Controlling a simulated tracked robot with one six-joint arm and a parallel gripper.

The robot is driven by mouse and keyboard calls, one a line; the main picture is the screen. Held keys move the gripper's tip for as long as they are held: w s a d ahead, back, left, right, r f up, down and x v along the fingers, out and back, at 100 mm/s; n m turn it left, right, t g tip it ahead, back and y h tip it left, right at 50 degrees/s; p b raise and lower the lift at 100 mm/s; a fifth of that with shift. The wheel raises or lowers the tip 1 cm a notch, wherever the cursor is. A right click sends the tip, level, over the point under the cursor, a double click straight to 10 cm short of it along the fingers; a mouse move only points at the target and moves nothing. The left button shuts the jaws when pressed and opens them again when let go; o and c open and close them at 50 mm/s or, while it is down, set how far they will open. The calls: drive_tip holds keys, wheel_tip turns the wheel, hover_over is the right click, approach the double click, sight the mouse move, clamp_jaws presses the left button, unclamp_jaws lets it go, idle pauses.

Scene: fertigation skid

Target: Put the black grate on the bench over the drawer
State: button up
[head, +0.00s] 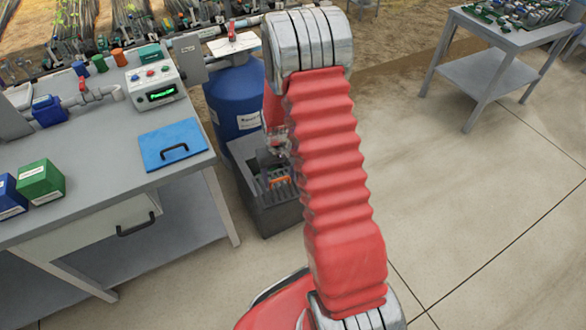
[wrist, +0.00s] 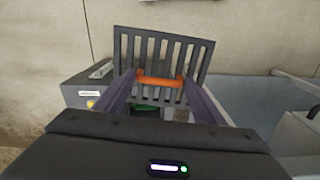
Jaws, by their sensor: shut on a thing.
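The black grate (wrist: 160,47) is a slatted panel with an orange handle (wrist: 160,80). In the wrist view my gripper (wrist: 160,82) is shut on this handle, one finger at each end. The grate also shows in the head view (head: 282,191), at the dark grey bin (head: 270,216) beside the bench. Whether it rests on the bin or hangs just above it, I cannot tell. My arm hides part of it. The grey bench (head: 105,188) is at left in the head view. Its drawer (head: 90,232) is shut, with a black handle. The bench top above the drawer has bare room.
A blue panel with a black handle (head: 172,143) lies near the bench's right edge. Green (head: 40,180) and blue (head: 9,196) boxes stand at left. A control box (head: 156,88) and pipework are behind. A blue tank (head: 236,100) stands behind the bin.

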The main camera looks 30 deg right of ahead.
drive_tip(key=w+a+r+n, duration=0.1)
drive_tip(key=w+a+r, duration=0.1)
drive_tip(key=a+r, duration=0.5)
drive_tip(key=w+a+r+n, duration=0.1)
drive_tip(key=w+a+r, duration=0.2)
drive_tip(key=a+r, duration=0.4)
wheel_tip(320, 180, up, 6)
drive_tip(key=shift+a+r, duration=0.1)
drive_tip(key=shift+a, duration=0.1)
